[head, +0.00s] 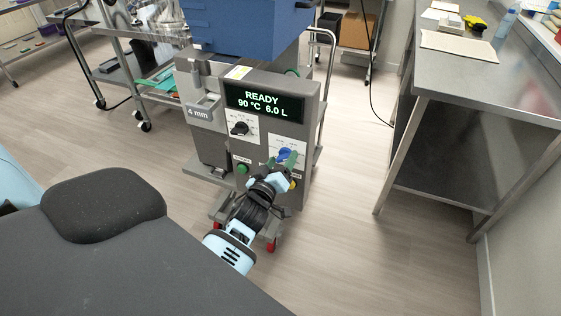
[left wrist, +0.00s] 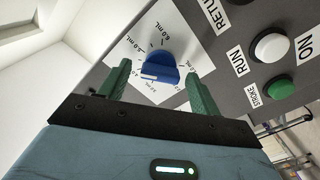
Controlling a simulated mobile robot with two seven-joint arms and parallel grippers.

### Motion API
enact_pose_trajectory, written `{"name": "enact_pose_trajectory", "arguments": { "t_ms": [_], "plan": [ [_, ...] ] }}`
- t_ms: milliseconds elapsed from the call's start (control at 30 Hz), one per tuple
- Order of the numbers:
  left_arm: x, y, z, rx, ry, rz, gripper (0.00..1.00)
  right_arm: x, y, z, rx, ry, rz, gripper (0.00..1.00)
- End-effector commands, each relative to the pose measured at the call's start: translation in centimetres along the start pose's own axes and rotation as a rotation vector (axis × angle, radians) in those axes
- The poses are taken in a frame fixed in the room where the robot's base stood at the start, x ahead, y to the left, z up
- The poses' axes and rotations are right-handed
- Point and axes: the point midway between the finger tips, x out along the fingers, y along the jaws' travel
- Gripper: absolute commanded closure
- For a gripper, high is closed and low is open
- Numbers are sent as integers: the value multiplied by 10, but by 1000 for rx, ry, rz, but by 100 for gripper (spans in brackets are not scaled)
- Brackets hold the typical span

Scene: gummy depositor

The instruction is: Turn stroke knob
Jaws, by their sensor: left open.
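The stroke knob is a blue dial (head: 286,154) on a white scale plate at the lower right of the depositor's grey front panel. In the left wrist view the blue knob (left wrist: 160,69) has a white pointer mark and mL labels around it. My left gripper (head: 282,162) is at the knob. Its green fingers (left wrist: 160,84) are open, one on each side of the knob with a gap to each. How deep they reach around it is hard to tell. My right gripper is not in view.
The depositor's display (head: 264,102) reads READY, 90 °C, 6.0 L. A black knob (head: 239,128) sits left of the blue one. A white button (left wrist: 270,47) and green button (left wrist: 281,87) are close to the right finger. A steel table (head: 480,75) stands right; floor between is clear.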

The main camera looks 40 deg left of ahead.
Motion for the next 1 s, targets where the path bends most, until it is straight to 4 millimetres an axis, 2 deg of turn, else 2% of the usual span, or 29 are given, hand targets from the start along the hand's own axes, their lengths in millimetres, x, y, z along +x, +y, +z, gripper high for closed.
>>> {"name": "enact_pose_trajectory", "arguments": {
  "t_ms": [233,600,1000],
  "plan": [
    [1,0,0,0,0,0,36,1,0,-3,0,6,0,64],
    [1,0,0,0,0,0,81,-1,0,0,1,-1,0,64],
    [1,0,0,89,1,0,81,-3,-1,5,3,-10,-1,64]
  ]
}}
